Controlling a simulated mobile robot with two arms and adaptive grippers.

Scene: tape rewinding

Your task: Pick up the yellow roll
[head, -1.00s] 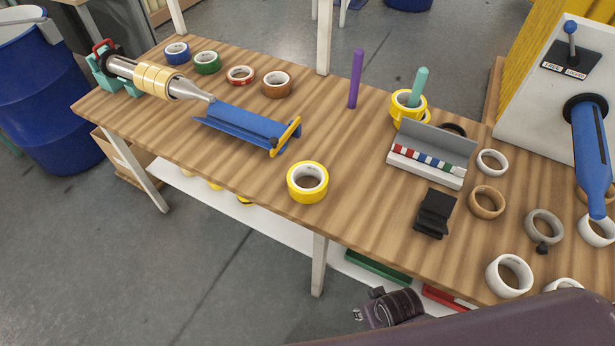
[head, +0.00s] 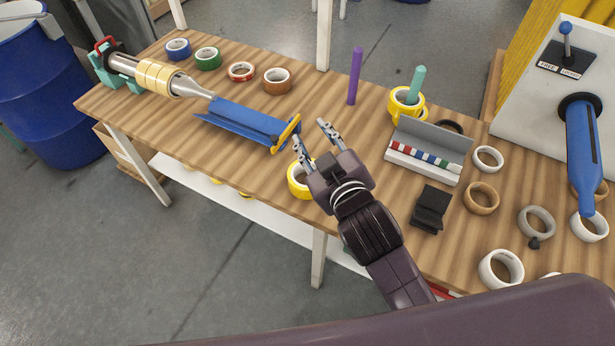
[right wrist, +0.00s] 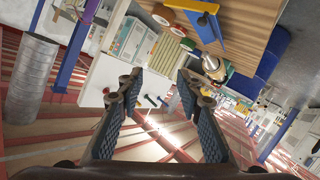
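The yellow roll (head: 296,181) sits on the wooden table near its front edge in the head view, partly hidden by my right gripper. My right gripper (head: 311,134) is over the table above the roll, with its two fingers spread apart and nothing between them. The right wrist view also shows the right gripper (right wrist: 155,80) open and empty, pointing across the room; I cannot make out the yellow roll there. My left gripper is not in view.
A blue tray (head: 240,121) with a yellow end lies just left of the gripper. More yellow rolls (head: 398,106) are by the teal peg (head: 416,84). A purple peg (head: 354,77) stands behind. A grey box (head: 428,147) and a black holder (head: 430,208) are to the right.

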